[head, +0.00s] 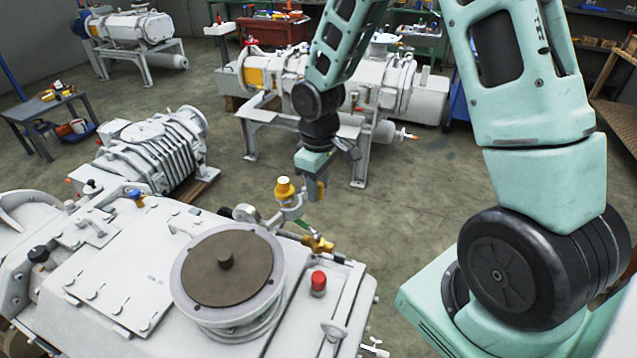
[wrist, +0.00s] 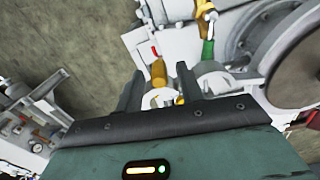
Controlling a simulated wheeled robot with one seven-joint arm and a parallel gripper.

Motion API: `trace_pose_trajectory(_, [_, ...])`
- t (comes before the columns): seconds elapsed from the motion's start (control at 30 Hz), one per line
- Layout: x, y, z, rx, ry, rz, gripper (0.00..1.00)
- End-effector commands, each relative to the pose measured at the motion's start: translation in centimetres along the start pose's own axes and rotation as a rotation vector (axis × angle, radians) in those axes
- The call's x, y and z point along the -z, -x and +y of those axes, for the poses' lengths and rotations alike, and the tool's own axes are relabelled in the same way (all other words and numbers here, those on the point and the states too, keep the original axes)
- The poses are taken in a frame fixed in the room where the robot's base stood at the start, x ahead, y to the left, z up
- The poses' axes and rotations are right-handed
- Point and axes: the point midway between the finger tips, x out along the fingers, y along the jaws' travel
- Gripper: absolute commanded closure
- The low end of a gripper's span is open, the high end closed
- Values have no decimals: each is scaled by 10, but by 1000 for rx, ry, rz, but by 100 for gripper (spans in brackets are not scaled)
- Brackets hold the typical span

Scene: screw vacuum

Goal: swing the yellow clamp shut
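My gripper (head: 316,190) hangs pointing down, just right of a yellow-capped fitting (head: 284,188) on the white vacuum pump (head: 130,225). In the wrist view my gripper (wrist: 159,80) has its two dark fingers apart. A yellow cylindrical part (wrist: 159,73) shows between and beyond the fingers, with a white ring below it. I cannot tell whether the fingers touch it. A brass-yellow valve piece (head: 318,243) with a green handle (wrist: 207,52) sits beside the fitting. Which yellow part is the clamp, and how far it is swung, is not clear.
A round brown-topped flange (head: 227,268) and a red cap (head: 318,283) stand on the pump's top. Another grey pump (head: 150,150) is on the floor at left, and a larger machine (head: 375,85) stands behind my gripper.

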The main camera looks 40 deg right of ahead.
Motion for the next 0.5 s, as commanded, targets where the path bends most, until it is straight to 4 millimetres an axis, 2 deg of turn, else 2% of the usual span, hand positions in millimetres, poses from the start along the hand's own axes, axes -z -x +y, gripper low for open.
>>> trace_pose_trajectory(0.03, [0,0,0,0,0,0,71])
trace_pose_trajectory(0.13, [0,0,0,0,0,0,98])
trace_pose_trajectory(0.5, [1,1,1,0,30,0,100])
